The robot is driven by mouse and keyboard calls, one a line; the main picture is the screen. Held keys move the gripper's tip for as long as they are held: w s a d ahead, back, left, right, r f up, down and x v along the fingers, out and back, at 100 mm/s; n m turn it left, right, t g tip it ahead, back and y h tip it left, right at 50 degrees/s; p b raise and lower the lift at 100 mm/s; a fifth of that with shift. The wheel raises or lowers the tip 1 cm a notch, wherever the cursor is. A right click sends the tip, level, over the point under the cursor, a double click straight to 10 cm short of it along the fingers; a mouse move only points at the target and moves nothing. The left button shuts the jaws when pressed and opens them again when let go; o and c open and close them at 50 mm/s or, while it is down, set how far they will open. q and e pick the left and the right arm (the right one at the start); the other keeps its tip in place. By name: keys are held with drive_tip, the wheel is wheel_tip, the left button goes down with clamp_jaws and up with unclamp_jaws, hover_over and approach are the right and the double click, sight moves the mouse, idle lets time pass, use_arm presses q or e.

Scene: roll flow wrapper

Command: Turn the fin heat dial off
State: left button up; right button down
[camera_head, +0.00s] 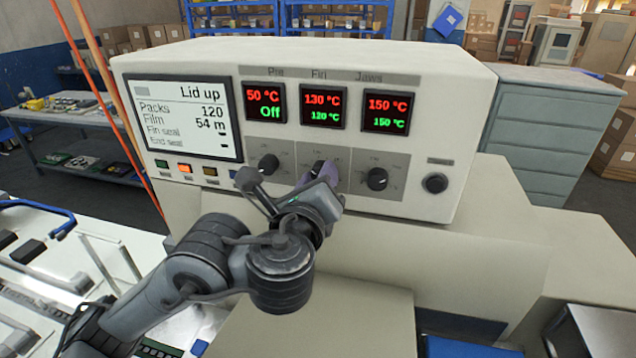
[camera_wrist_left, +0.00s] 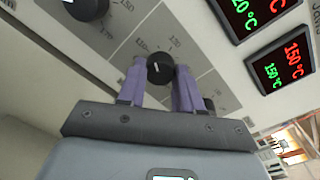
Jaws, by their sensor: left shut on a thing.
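The fin heat dial (camera_wrist_left: 160,68) is a black round knob with a white mark, the middle of the row of dials on the white control panel. My left gripper (camera_head: 322,173) is at this dial, and its purple fingers (camera_wrist_left: 188,88) are shut on the knob from both sides. In the head view the gripper hides most of the dial. The fin display (camera_head: 323,107) reads 130 °C in red and 120 °C in green. My right gripper is not in view.
The pre dial (camera_head: 268,164) and jaws dial (camera_head: 377,179) sit close on either side. A black button (camera_head: 434,183) is farther right. The status screen (camera_head: 184,117) reads "Lid up". The pre display (camera_head: 265,103) shows 50 °C and Off; the jaws display (camera_head: 387,112) shows 150 °C twice.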

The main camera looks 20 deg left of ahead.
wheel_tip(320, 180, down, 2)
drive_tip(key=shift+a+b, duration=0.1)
drive_tip(key=shift+b, duration=0.8)
use_arm(q)
drive_tip(key=n+h+b, duration=0.1)
drive_tip(key=n, duration=1)
drive_tip(key=shift+a+b, duration=0.1)
drive_tip(key=shift+b, duration=0.2)
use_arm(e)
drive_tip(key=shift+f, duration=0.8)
use_arm(q)
drive_tip(key=o, duration=1)
drive_tip(key=shift+o, duration=0.2)
drive_tip(key=shift+s, duration=0.1)
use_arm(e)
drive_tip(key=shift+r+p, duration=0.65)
use_arm(q)
drive_tip(key=s+d, duration=0.1)
drive_tip(key=s, duration=0.9)
drive_tip(key=shift+s+r, duration=0.35)
